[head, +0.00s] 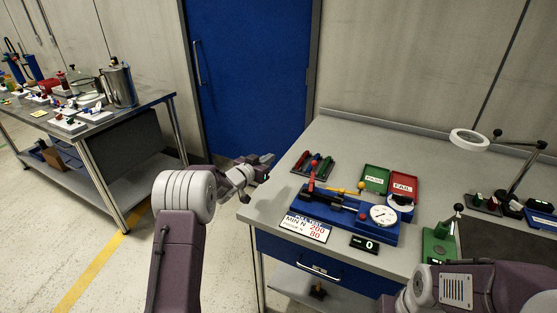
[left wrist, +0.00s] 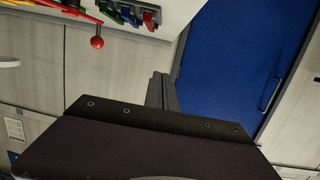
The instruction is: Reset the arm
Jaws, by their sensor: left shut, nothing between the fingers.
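My left arm comes up from the bottom of the head view, and its left gripper (head: 264,165) hangs in the air in front of the blue door, just left of the right workbench's corner. Its fingers are together with nothing between them. In the left wrist view the closed fingers (left wrist: 162,92) point up past the dark gripper body. The gripper touches nothing that I can see. My right arm shows at the bottom right of the head view, but its gripper is out of the picture.
The right workbench (head: 340,140) bears a blue test fixture (head: 345,215) with a dial, a green PASS tray (head: 375,179), a red FAIL tray (head: 404,186) and a magnifier lamp (head: 469,139). A cluttered metal table (head: 150,98) stands left. Floor between them is clear.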

